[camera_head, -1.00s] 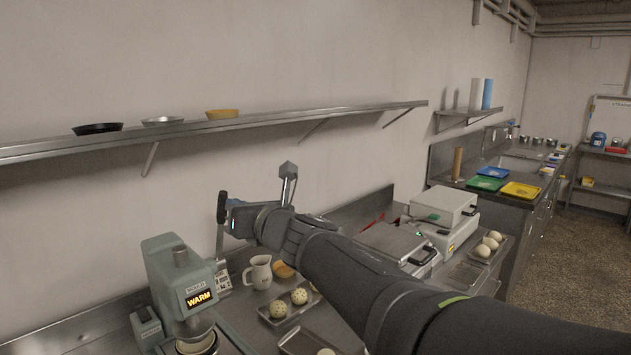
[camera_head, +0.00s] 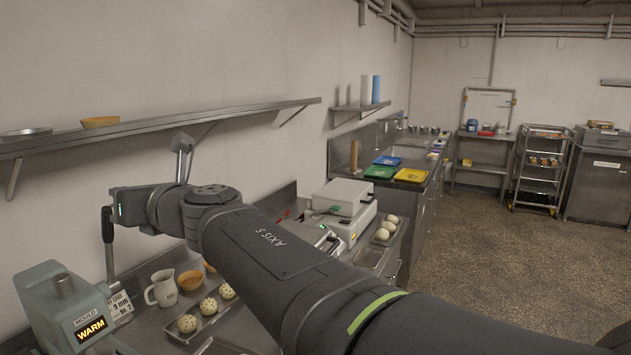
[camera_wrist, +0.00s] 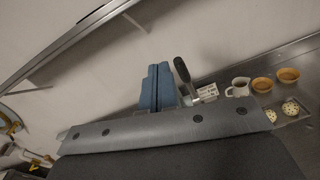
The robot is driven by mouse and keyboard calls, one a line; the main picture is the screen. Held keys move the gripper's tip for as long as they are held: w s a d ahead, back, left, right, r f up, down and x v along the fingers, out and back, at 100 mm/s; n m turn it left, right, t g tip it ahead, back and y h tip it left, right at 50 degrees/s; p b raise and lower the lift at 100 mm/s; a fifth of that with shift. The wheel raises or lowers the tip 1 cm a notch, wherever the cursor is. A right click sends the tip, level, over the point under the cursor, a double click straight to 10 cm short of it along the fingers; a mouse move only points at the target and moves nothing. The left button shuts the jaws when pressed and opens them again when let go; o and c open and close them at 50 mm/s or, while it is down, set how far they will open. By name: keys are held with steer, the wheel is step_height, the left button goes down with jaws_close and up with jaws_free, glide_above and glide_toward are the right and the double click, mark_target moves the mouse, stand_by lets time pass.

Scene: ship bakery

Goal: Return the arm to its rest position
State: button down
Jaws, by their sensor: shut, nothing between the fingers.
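My arm reaches from the lower right of the head view, its wrist end (camera_head: 133,206) above the counter at the left. The fingertips cannot be made out there. In the wrist view, my gripper (camera_wrist: 156,70) appears as two blue-grey fingers pressed together, empty, in front of the wall. A dark-handled lever stands close beside them in that picture; I cannot tell the gap. A metal bracket (camera_head: 183,155) stands up from my wrist. The arm hides part of the counter.
The mould machine (camera_head: 62,305) reads WARM. A white mug (camera_head: 163,290), bowls and a tray of speckled dough balls (camera_head: 187,323) sit beneath my wrist. A wall shelf (camera_head: 230,115) runs behind. A white appliance (camera_head: 343,193) stands right of centre. Open floor (camera_head: 510,255) lies right.

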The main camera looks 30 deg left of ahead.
steer(key=shift+w+a+f, duration=0.2)
steer(key=shift+a+f, duration=1.65)
steer(key=shift+f, duration=0.15)
steer(key=shift+w+a+f, duration=0.2)
steer(key=shift+a+f, duration=1.6)
steer(key=shift+f, duration=0.15)
